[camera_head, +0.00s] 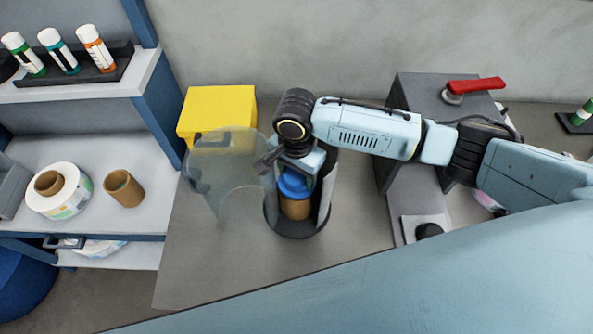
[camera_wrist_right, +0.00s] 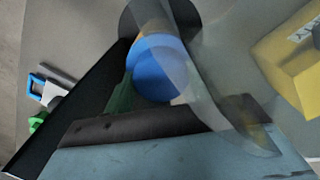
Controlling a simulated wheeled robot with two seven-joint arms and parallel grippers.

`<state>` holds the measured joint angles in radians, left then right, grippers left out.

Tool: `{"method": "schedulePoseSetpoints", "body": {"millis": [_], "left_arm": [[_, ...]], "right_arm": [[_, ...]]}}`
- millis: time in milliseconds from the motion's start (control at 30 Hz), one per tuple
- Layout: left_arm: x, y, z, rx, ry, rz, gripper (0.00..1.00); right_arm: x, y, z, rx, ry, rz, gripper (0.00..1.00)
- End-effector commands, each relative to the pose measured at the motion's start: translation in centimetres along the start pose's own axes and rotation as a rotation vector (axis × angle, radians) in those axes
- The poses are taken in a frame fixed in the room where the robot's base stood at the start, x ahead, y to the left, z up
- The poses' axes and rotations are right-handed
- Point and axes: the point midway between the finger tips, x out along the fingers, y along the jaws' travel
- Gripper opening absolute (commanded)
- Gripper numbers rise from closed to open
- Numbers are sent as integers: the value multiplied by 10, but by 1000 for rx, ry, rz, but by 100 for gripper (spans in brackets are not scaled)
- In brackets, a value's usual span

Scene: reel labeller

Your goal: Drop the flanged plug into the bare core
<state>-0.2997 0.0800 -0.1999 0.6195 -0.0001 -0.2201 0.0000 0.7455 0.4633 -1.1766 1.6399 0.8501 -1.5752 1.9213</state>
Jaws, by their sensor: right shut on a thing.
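The blue flanged plug (camera_head: 294,184) is at the mouth of a brown cardboard core (camera_head: 296,209), which stands upright in a dark round holder (camera_head: 291,229). My right gripper (camera_head: 293,171) is shut on the plug from above. I cannot tell whether the plug's lower part is inside the core. The plug's rounded blue top also shows in the right wrist view (camera_wrist_right: 158,68), partly behind a clear panel. A second brown core (camera_head: 124,188) stands empty on the left shelf. My left gripper is not in view.
A clear curved guard (camera_head: 225,165) stands left of the holder, before a yellow box (camera_head: 218,110). A grey machine (camera_head: 420,95) with a red lever (camera_head: 476,86) is at the right. A labelled reel (camera_head: 72,202) lies on the left shelf. The bench front is clear.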

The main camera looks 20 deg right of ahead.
Motion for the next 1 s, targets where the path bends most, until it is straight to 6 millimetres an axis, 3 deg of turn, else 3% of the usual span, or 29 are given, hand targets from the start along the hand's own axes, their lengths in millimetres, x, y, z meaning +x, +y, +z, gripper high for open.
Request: {"method": "schedulePoseSetpoints", "body": {"millis": [600,633,700,1000], "left_arm": [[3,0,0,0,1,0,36],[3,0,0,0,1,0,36],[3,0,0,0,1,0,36],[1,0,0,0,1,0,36]], "right_arm": [[12,0,0,0,-1,-1,32],[12,0,0,0,-1,-1,58],[12,0,0,0,-1,-1,66],[10,0,0,0,-1,0,66]]}}
